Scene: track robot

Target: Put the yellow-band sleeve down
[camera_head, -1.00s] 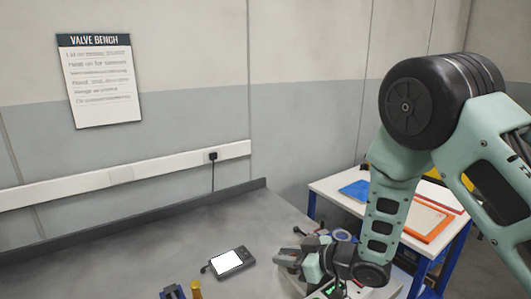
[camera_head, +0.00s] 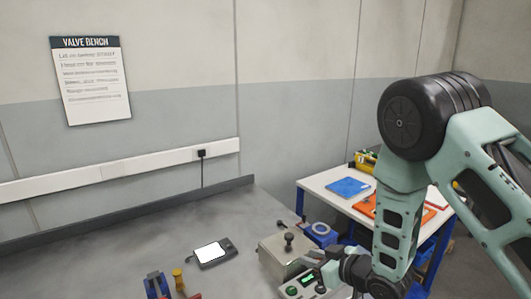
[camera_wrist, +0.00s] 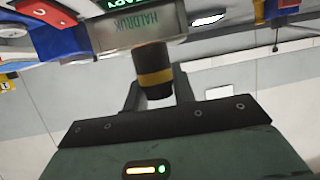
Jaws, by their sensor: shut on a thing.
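The yellow-band sleeve (camera_wrist: 154,72) is a short dark cylinder with a yellow band around it. In the wrist view it sits between the two fingers of my gripper (camera_wrist: 157,92), which is shut on it. The sleeve's far end overlaps a grey metal face with lettering (camera_wrist: 135,32) in the picture; I cannot tell whether they touch. In the head view my gripper (camera_head: 314,264) is low at the right, beside a grey metal box (camera_head: 275,257) and a device with a green display (camera_head: 303,284). I cannot make out the sleeve there.
A black knob (camera_head: 289,241) stands on the metal box. A handheld meter (camera_head: 212,252), a blue clamp-like part (camera_head: 157,286) and a yellow-topped piece (camera_head: 178,278) lie on the grey bench (camera_head: 120,262). A white side table (camera_head: 322,187) holds coloured trays. The bench's left part is clear.

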